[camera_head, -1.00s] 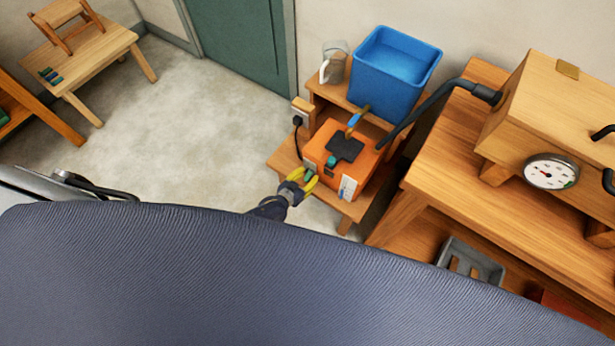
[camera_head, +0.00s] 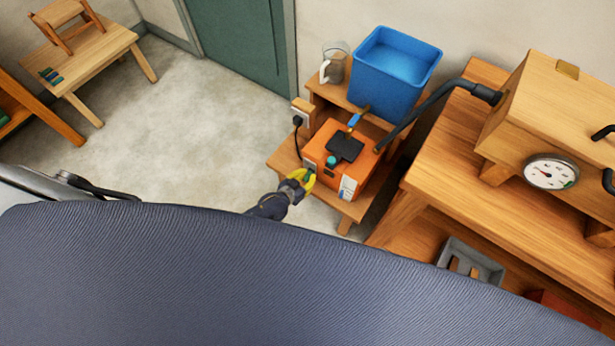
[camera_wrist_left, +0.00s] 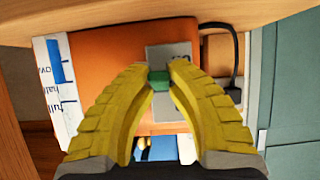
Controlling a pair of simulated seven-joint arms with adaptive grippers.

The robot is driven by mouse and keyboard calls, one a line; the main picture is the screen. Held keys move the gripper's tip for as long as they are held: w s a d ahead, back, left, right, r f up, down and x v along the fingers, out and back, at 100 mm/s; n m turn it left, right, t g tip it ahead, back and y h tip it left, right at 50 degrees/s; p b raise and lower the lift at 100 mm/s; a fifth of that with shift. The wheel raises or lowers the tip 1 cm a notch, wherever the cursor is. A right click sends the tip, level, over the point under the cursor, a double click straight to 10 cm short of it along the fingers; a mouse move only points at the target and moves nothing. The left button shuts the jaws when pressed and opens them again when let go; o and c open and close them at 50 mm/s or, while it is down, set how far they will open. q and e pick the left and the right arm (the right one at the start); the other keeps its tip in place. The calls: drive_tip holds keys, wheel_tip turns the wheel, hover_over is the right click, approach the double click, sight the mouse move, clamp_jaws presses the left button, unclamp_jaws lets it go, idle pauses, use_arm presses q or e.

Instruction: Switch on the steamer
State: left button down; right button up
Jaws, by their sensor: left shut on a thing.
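The orange steamer (camera_head: 366,170) sits on a low wooden stand, with a dark lid patch and a teal cap on top. In the left wrist view the steamer's orange side (camera_wrist_left: 110,70) fills the middle, with a grey plate (camera_wrist_left: 180,52) that carries a small green switch (camera_wrist_left: 160,82). My left gripper (camera_head: 306,178), with yellow fingers, is at the steamer's near left side. In the wrist view its fingertips (camera_wrist_left: 161,76) are closed on the green switch from both sides. The fingers hide part of the plate. My right gripper is not in view.
A blue water tub (camera_head: 392,72) and a glass jug (camera_head: 334,64) stand behind the steamer. A black hose (camera_head: 430,108) runs to a wooden box with a gauge (camera_head: 551,172) on the right bench. A socket with a black plug (camera_head: 297,122) is at left.

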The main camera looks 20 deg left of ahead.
use_arm(q)
drive_tip(key=shift+r+g+y, duration=0.25)
drive_tip(key=shift+r+g, duration=0.05)
drive_tip(key=shift+g, duration=0.65)
drive_tip(key=shift+r+g+y, duration=0.25)
drive_tip(key=shift+r+g, duration=0.05)
drive_tip(key=shift+g, duration=0.65)
drive_tip(key=shift+r+g, duration=0.1)
drive_tip(key=shift+g, duration=0.6)
drive_tip(key=shift+g+y, duration=0.3)
drive_tip(key=shift+y, duration=0.1)
drive_tip(key=c, duration=1.3)
unclamp_jaws()
drive_tip(key=shift+r, duration=0.1)
drive_tip(key=shift+v, duration=6)
